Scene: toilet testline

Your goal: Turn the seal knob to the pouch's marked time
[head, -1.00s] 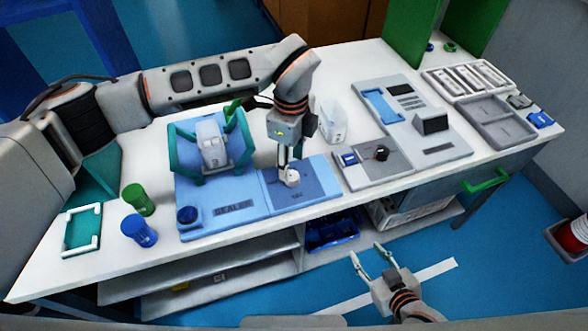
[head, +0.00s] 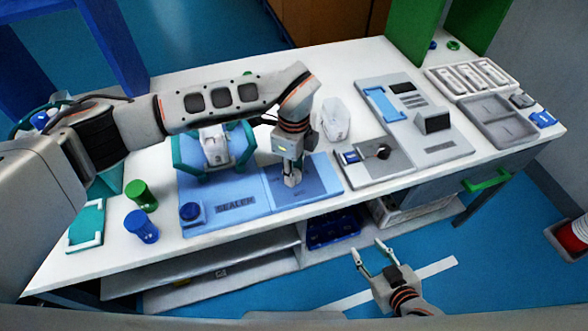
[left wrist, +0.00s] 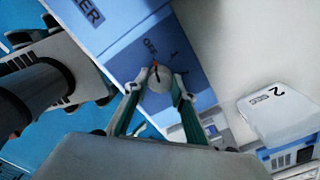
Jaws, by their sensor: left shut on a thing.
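The blue sealer (head: 228,224) lies on the white bench. Its pale round seal knob (left wrist: 159,80) sits on the dial panel, with an orange-red pointer mark toward the OFF label. My left gripper (left wrist: 155,92) is shut on the knob from above, one finger on each side. In the head view it largely hides the knob. A white pouch (head: 215,143) stands between the teal jaws of the sealer; its mark is too small to read. Another white pouch (head: 335,120) stands behind the dial; a 2 shows on a white pouch in the left wrist view (left wrist: 280,108). My right gripper (head: 368,260) is open and empty.
A grey device with a black knob (head: 378,152) stands right of the sealer. Green (head: 140,196) and blue (head: 141,228) cylinders stand to its left. Grey trays (head: 495,120) lie at the far right. My right gripper hangs over clear floor before the bench.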

